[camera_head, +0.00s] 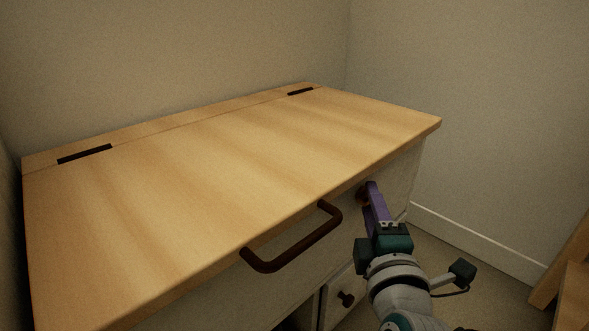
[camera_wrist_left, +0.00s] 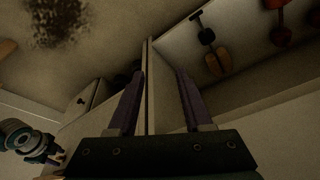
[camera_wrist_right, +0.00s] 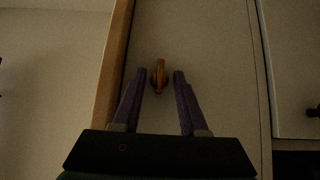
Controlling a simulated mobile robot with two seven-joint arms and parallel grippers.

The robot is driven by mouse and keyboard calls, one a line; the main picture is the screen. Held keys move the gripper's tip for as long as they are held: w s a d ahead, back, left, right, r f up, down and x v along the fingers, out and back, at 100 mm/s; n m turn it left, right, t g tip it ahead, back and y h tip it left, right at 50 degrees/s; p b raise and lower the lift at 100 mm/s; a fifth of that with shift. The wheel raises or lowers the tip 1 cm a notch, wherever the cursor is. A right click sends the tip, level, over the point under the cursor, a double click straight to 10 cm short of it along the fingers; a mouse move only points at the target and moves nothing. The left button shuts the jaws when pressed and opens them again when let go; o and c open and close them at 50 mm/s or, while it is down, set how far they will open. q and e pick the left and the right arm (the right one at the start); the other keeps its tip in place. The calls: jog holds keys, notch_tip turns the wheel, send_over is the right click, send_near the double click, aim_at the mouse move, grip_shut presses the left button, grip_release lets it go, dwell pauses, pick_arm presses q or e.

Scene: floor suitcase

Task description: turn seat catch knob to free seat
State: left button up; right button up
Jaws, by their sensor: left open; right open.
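The seat (camera_head: 210,160) is a hinged wooden lid, lying flat on a pale bench with a dark handle (camera_head: 290,255) at its front edge. The catch knob (camera_wrist_right: 159,77) is a small orange-brown wooden knob on the pale front panel, its grip standing about upright. My right gripper (camera_head: 371,187) is at the front panel, under the lid's right part. In the right wrist view its purple fingers are open, one on each side of the knob, with gaps showing. In the head view the finger mostly hides the knob. My left gripper (camera_wrist_left: 156,72) is open and empty, outside the head view.
A lower cupboard door has a small dark knob (camera_head: 346,299), below the handle. Walls close in behind and at the left. A wooden piece (camera_head: 570,290) stands at the far right. In the left wrist view, several dark, orange and red items (camera_wrist_left: 217,60) show at upper right.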

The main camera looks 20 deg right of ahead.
jog(key=p+v, duration=0.3)
jog(key=v, duration=0.6)
jog(key=shift+s+p, duration=0.3)
jog(key=shift+s, duration=0.05)
jog(key=shift+a, duration=0.1)
